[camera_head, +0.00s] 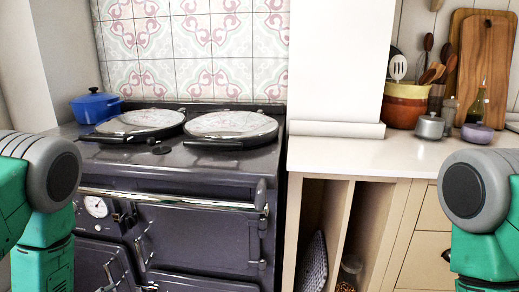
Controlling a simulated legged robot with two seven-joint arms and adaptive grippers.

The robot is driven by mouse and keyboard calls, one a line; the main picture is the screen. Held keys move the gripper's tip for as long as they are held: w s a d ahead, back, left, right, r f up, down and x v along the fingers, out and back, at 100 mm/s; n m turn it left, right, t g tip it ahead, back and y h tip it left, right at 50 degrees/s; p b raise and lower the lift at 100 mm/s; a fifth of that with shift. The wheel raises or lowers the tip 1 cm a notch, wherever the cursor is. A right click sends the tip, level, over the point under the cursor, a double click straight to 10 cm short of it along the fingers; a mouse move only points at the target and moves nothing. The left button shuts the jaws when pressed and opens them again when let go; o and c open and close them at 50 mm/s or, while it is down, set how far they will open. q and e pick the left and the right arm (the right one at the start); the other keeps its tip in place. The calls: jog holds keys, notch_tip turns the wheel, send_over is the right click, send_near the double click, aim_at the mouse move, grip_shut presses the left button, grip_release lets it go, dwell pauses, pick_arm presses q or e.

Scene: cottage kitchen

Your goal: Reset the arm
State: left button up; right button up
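My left arm shows at the left edge of the head view, with a grey joint and green links in front of the stove. My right arm shows at the right edge, with the same grey joint and green links in front of the drawers. Both arms hang down out of the bottom of the view. Neither gripper is in view, so I cannot see whether they hold anything.
A dark range stove (192,235) with two round lids and a front rail stands ahead. A blue pot (95,108) sits at its back left. The white counter (345,155) carries a utensil pot (404,105), a small grey pot (430,127) and cutting boards (487,65).

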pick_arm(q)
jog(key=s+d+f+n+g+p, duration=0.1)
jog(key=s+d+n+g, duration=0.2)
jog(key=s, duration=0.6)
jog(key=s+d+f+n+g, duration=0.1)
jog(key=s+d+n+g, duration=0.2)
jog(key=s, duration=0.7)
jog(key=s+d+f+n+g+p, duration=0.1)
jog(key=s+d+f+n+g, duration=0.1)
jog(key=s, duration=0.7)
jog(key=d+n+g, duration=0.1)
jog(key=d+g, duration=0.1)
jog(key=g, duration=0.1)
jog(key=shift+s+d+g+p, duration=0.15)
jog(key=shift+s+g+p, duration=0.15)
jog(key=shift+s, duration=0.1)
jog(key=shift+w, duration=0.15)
